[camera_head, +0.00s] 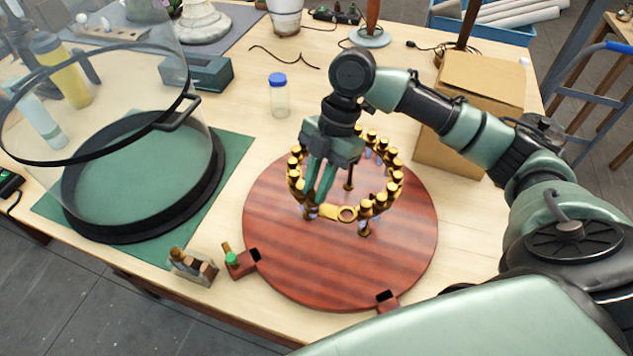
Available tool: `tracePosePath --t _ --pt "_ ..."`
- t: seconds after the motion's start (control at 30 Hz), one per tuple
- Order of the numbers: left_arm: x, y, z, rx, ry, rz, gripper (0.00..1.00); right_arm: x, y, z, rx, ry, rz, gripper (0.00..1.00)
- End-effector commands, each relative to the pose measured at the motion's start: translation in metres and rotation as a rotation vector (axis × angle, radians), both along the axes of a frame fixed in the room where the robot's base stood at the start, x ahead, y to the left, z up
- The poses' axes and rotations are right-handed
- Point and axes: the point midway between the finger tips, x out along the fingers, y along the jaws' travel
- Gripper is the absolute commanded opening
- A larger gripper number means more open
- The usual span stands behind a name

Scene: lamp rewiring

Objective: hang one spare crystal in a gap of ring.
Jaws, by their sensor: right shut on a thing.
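The ring (346,213) is gold, with several gold knobs around it. It stands on short dark posts above a round red-brown wooden turntable (300,265). Small pale crystals hang under parts of the ring, too small to count gap by gap. My right gripper (317,205) reaches down from above at the ring's left front side. Its fingers are shut on a small crystal, which they mostly hide. I cannot tell whether that crystal touches the ring. My left gripper is not in view.
Small wooden holders (193,266) sit at the front edge. A blue-capped jar (279,97) and a cardboard box (480,82) are behind the turntable.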

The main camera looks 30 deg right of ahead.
Motion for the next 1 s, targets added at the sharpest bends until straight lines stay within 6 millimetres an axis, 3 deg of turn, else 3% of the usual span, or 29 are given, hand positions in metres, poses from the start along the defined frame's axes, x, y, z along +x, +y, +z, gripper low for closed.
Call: tracePosePath --t 0.77,0.8,0.87,1.0 --pt "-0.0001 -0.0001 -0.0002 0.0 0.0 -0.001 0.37 0.0001 0.0001 -0.0085 0.0 0.0 0.001 0.0" --pt "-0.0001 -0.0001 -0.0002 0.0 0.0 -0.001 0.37 0.0001 0.0001 -0.0084 0.0 0.0 0.001 0.24" --pt "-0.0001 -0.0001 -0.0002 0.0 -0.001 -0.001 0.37 0.0001 0.0001 -0.0084 0.0 0.0 0.001 0.41" --pt "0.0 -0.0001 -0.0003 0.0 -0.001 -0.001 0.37 0.0004 0.0002 -0.0082 0.001 -0.002 -0.001 0.44"
